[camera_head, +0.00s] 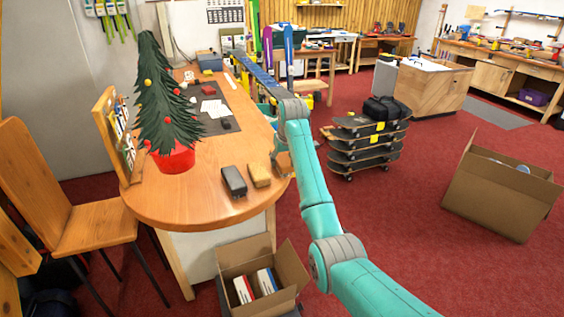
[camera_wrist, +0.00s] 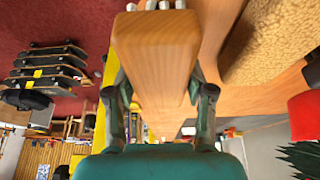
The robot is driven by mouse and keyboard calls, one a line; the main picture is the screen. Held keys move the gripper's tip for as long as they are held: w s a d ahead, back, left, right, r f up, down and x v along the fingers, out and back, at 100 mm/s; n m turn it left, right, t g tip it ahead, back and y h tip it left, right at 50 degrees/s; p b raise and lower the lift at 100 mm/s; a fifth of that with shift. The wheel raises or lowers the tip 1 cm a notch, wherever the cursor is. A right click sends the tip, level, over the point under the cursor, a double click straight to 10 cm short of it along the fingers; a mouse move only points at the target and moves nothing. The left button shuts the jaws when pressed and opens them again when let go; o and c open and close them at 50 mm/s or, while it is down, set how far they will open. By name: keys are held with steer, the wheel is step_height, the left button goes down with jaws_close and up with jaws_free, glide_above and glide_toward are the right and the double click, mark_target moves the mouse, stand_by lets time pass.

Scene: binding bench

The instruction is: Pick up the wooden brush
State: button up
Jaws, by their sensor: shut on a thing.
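The wooden brush (camera_wrist: 158,55) is a smooth, light brown block with pale tufts at its far end in the wrist view. My gripper (camera_wrist: 160,92) is shut on it, with one dark finger against each side. In the head view, part of the brush (camera_head: 284,165) shows at the table's right edge, beside my arm, which hides the rest of it and most of the gripper. I cannot tell whether the brush is touching the tabletop.
A tan fuzzy block (camera_head: 259,176) and a dark grey block (camera_head: 233,181) lie left of the brush on the wooden table (camera_head: 200,205). A small Christmas tree (camera_head: 168,110) stands farther left. An open carton (camera_head: 262,275) sits below the table's front edge.

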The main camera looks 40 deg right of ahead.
mark_target(282, 157)
step_height(282, 157, up, 10)
steer(key=shift+r, duration=0.25)
stand_by(0.3)
